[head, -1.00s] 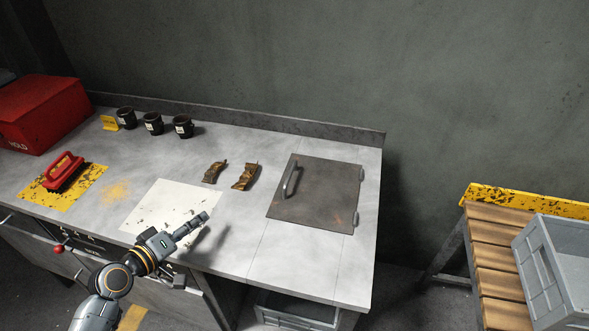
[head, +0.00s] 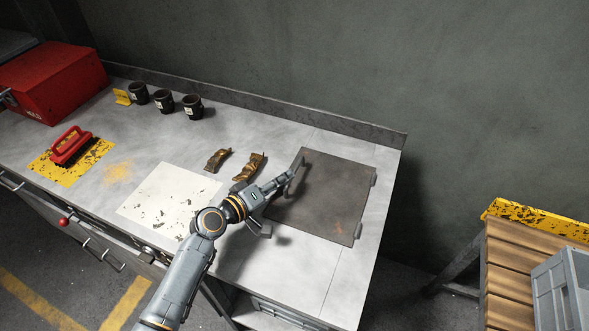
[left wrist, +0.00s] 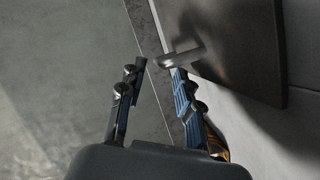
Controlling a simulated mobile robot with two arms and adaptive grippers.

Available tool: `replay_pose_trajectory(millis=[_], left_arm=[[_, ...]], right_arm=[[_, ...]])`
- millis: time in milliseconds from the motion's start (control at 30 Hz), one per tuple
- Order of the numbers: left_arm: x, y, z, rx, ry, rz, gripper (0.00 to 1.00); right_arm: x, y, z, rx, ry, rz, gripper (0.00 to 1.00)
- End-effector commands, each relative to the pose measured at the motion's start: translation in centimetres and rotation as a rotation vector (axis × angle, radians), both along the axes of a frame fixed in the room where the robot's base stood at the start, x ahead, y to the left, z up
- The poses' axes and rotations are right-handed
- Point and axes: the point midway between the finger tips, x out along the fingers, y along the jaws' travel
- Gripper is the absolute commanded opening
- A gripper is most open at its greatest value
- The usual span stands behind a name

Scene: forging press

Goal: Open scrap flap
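The scrap flap (head: 331,196) is a dark, rust-marked metal plate lying flat and closed in the right part of the bench top. Its hinges are along its right edge, and its bar handle (left wrist: 184,57) is near the left edge. My left gripper (head: 291,180) is at the handle and hides part of it in the head view. In the left wrist view the two fingers of the left gripper (left wrist: 158,70) stand apart. The handle's rounded end is just at the fingertips, close to the right finger. Whether they touch is unclear. My right gripper is out of view.
Two brown scrap pieces (head: 249,167) lie left of the flap, close to my left arm. A white worn sheet (head: 165,196), a red brush (head: 71,146), several black cups (head: 165,101) and a red box (head: 52,82) are farther left. A slatted bench with a grey crate (head: 565,290) stands right.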

Motion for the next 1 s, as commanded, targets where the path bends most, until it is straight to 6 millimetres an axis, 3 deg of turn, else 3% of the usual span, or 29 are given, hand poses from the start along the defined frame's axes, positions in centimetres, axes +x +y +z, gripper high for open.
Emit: replay_pose_trajectory(millis=[300,700,733,900,1000], left_arm=[[3.4,-3.1,-1.0,-0.001,0.000,0.001,0.34],[3.9,-3.6,-1.2,0.000,-0.001,0.001,0.34],[3.9,-3.6,-1.2,0.000,-0.001,0.001,0.32],[3.9,-3.5,-1.2,0.000,-0.001,0.001,0.00],[3.9,-3.5,-1.2,0.000,-0.001,0.001,0.00]], right_arm=[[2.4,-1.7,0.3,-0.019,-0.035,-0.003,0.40],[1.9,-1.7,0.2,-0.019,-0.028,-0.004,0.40],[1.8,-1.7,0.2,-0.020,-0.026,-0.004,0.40],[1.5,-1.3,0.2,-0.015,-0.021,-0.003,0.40],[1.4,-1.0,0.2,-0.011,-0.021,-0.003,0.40]])
